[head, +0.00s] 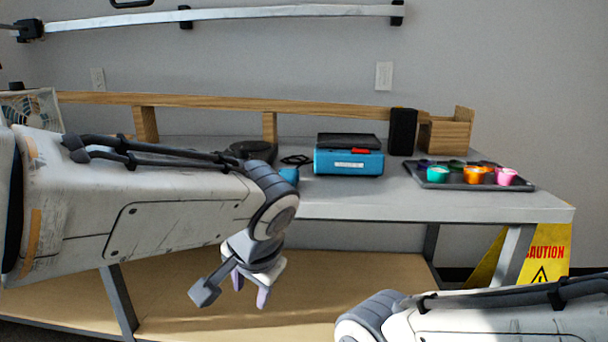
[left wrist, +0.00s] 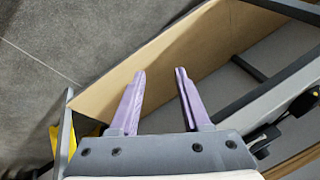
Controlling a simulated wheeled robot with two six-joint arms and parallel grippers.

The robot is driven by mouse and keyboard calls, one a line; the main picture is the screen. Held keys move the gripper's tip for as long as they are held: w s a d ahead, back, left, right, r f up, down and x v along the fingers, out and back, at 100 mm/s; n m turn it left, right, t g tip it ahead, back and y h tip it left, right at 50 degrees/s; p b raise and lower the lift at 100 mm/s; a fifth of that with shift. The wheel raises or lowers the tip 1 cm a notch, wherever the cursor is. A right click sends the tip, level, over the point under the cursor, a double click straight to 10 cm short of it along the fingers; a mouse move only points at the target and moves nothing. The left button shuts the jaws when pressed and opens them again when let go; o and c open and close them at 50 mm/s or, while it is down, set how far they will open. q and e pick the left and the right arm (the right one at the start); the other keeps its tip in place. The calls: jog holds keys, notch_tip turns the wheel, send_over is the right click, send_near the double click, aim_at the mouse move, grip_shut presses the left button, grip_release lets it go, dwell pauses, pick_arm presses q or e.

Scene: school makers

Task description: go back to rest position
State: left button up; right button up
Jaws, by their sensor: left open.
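My left gripper (head: 250,288) hangs pointing down in front of the workbench, lower than its grey top (head: 420,206). Its two purple fingers are apart with nothing between them, as the left wrist view (left wrist: 160,88) also shows. Below and beyond the fingers in that view are the tan lower shelf (left wrist: 150,62) and the grey floor. My right arm enters at the bottom right of the head view, but its gripper is out of the picture.
On the bench stand a blue device (head: 348,160), a black speaker-like box (head: 402,131), a wooden box (head: 445,135) and a dark tray (head: 412,170) with several coloured cups. A yellow caution sign (head: 550,250) stands by the bench's right leg.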

pick_arm(q)
jog(key=s+d+f+m+g+h+p, duration=0.15)
jog(key=s+f, duration=0.25)
jog(key=s, duration=0.5)
jog(key=s+d+f+g+h+p, duration=0.1)
jog(key=s+d+f+g+h, duration=0.2)
jog(key=s, duration=0.7)
notch_tip(320, 180, up, 35)
jog(key=w+y+p, duration=0.1)
jog(key=p, duration=3.5)
jog(key=shift+a+r+p, duration=0.2)
jog(key=shift+a+p, duration=0.1)
jog(key=shift+a, duration=0.05)
